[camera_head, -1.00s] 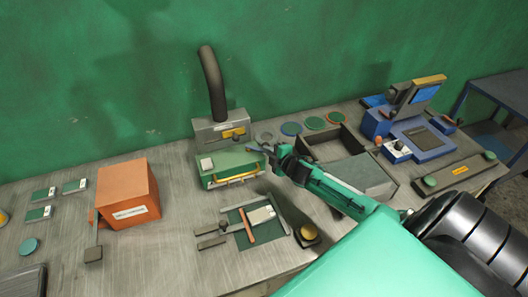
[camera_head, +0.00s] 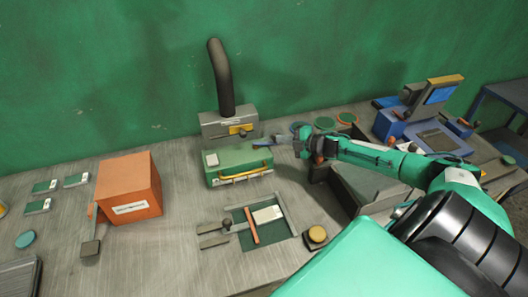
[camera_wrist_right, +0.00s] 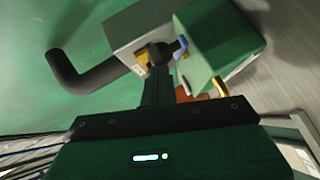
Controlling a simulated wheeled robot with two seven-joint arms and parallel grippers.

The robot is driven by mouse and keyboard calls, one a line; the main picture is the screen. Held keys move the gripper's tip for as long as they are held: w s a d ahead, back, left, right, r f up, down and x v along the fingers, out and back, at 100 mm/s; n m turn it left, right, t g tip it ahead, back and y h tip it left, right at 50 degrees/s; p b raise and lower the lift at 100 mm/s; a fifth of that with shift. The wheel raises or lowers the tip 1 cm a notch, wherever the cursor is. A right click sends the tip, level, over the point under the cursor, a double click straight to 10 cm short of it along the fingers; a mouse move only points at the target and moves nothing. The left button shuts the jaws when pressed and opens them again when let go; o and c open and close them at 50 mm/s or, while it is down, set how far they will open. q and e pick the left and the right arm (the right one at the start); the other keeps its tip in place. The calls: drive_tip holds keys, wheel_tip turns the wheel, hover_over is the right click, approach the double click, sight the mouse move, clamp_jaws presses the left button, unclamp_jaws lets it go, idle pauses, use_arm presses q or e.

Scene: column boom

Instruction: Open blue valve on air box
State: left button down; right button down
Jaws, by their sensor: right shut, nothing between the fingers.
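A grey box (camera_head: 213,128) with a black hose and a yellow-marked label stands at the back of the bench, with a green box (camera_head: 238,162) in front of it. Both show in the right wrist view, the grey one (camera_wrist_right: 125,35) and the green one (camera_wrist_right: 215,40). A small blue part, seemingly the valve (camera_wrist_right: 181,47), shows between them there. My right gripper (camera_head: 272,142) is shut and empty at the right side of the boxes. In the wrist view its dark fingertips (camera_wrist_right: 160,57) lie close to the blue part; contact cannot be told. My left gripper is out of view.
An orange box (camera_head: 128,188) stands to the left. A green mat with a card (camera_head: 267,214) and a yellow button (camera_head: 317,234) lie in front. An open grey tray (camera_head: 352,188) is under my right arm. Blue equipment (camera_head: 390,125) stands at the right.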

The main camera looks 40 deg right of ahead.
use_arm(q)
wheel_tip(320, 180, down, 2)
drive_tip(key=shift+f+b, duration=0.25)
drive_tip(key=shift+b, duration=0.7)
use_arm(e)
drive_tip(key=shift+w+d+f, duration=0.1)
drive_tip(key=shift+w+d, duration=0.75)
drive_tip(key=shift+d, duration=0.05)
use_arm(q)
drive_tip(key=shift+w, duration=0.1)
use_arm(e)
drive_tip(key=shift+d, duration=0.1)
